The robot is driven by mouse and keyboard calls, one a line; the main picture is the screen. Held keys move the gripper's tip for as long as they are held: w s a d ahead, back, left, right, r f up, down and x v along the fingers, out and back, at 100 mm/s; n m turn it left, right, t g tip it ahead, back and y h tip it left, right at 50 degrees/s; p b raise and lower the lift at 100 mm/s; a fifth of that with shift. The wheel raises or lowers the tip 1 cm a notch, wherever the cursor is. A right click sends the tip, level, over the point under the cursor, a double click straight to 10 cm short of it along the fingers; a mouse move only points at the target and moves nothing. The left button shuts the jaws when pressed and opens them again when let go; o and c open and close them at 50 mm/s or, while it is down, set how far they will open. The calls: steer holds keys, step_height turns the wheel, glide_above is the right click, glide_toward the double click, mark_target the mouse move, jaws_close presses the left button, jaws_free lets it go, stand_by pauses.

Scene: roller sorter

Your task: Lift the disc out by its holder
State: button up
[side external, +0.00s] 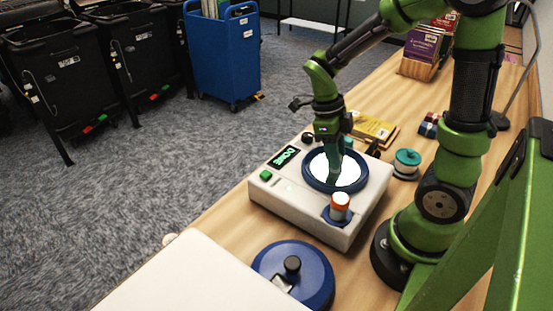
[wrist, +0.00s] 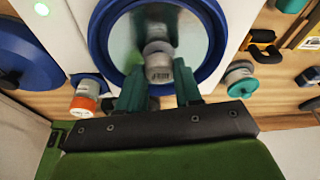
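The disc (side external: 350,178) lies inside a blue ring on top of a white machine (side external: 272,199). In the wrist view the disc (wrist: 124,45) looks pale and shiny, and a grey cylindrical holder (wrist: 158,66) stands at its middle. My gripper (side external: 333,176) points down over the disc and hides the holder in the side view. In the wrist view my gripper (wrist: 159,84) has its two teal fingers apart, one on each side of the holder's near end. I see no clear contact with the holder.
The display (side external: 286,157) reads DONE beside a green button (side external: 266,175). An orange-topped cylinder (side external: 340,204) stands on the machine's near corner. A blue lid with a black knob (side external: 292,264) lies in front. A teal spool (side external: 407,160) and yellow book (side external: 374,129) lie beyond.

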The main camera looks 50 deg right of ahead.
steer(key=c, duration=0.3)
